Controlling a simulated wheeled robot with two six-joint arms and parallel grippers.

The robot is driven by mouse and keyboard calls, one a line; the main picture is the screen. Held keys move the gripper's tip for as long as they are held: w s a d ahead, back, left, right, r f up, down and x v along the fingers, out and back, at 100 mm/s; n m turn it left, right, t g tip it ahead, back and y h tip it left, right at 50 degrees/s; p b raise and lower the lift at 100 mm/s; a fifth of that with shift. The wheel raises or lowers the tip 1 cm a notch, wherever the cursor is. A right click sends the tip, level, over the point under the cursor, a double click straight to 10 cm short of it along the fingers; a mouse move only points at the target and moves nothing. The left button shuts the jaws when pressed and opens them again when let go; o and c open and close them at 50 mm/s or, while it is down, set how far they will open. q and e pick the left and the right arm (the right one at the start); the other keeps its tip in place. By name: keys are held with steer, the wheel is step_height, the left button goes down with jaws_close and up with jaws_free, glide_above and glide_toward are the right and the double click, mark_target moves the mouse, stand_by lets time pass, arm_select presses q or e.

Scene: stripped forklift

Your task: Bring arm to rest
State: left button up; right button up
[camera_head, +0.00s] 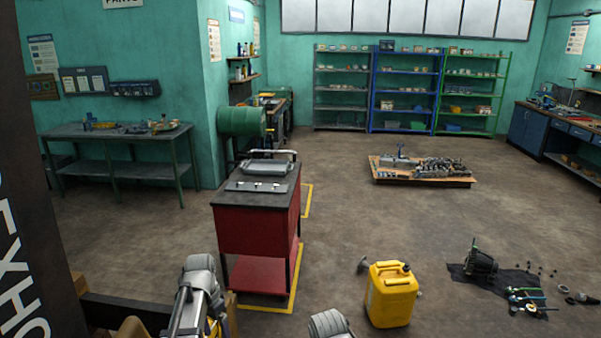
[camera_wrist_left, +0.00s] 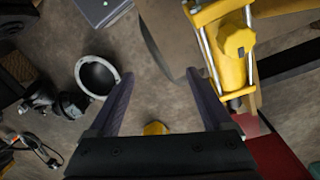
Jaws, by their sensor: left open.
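My left gripper (camera_wrist_left: 160,74) shows in the left wrist view, its two dark fingers spread apart with nothing between them. Bare brown floor and part of a dark grey surface lie behind the gap. In the head view, a pale grey and metal link of my left arm (camera_head: 195,290) rises at the bottom left of centre. Another rounded grey link (camera_head: 329,323) shows at the bottom edge, probably mine. I cannot make out the left fingertips in the head view. My right gripper is in neither view.
A red cart (camera_head: 256,225) stands close beyond the left arm. A yellow canister (camera_head: 391,294) stands on the floor to its right. A yellow part with metal rods (camera_wrist_left: 236,45) is close to the right finger. Loose parts lie on a dark mat (camera_head: 470,278).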

arm_select(q)
steer(key=s+d+f+y+b, duration=0.1)
steer(key=s+d+f+b, duration=0.2)
steer(key=s+d, duration=0.4)
steer(key=s+d+f+n+y+b, duration=0.1)
steer(key=s+d+f+b, duration=0.2)
steer(key=d, duration=0.9)
steer(key=s+f, duration=0.2)
steer(key=s, duration=0.2)
steer(key=shift+s+n+t, duration=0.3)
steer(key=shift+s+t, duration=0.05)
steer(key=shift+t, duration=0.05)
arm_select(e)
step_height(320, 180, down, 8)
